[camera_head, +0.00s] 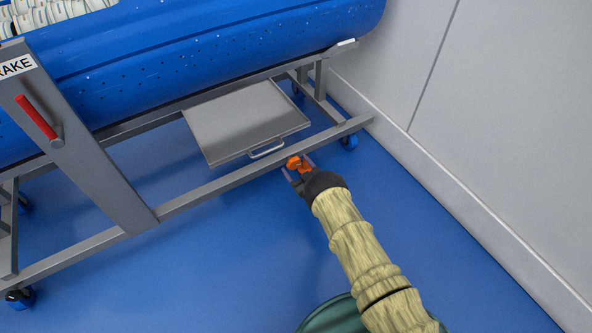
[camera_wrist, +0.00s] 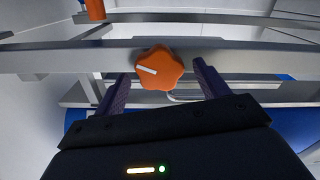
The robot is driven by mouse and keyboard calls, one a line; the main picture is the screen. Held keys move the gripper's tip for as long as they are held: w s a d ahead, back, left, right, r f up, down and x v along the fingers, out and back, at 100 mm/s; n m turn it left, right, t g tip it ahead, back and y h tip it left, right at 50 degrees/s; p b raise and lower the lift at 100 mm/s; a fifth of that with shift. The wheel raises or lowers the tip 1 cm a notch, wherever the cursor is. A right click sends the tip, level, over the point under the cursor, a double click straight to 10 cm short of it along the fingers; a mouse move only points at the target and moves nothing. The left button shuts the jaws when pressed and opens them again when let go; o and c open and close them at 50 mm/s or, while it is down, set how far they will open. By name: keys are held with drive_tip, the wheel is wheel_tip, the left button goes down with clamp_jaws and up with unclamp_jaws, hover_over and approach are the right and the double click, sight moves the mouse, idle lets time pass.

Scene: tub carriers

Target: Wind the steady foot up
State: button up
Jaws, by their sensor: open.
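An orange lobed knob (camera_head: 296,163) is at the lower rail of the tub's grey carrier. In the wrist view the knob (camera_wrist: 160,68) faces me, with a white mark pointing left. My gripper (camera_head: 299,168) is open in front of the rail. In the wrist view its two dark fingers (camera_wrist: 160,76) stand on either side of the knob, with visible gaps. An orange cylinder (camera_wrist: 95,9) shows at the top left of the wrist view; I cannot tell if it is the steady foot. No foot shows clearly in the head view.
The blue tub (camera_head: 210,65) lies above the carrier rail (camera_head: 215,185). A grey tray with a handle (camera_head: 245,118) sits behind my gripper. A brake post with a red lever (camera_head: 36,117) stands left. The pale wall (camera_head: 500,110) is right. Blue floor (camera_head: 190,270) is clear in front.

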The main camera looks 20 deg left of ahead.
drive_tip(key=shift+w+a, duration=0.3)
drive_tip(key=shift+a, duration=0.05)
drive_tip(key=shift+c, duration=0.4)
drive_tip(key=c, duration=0.9)
drive_tip(key=shift+m, duration=0.4)
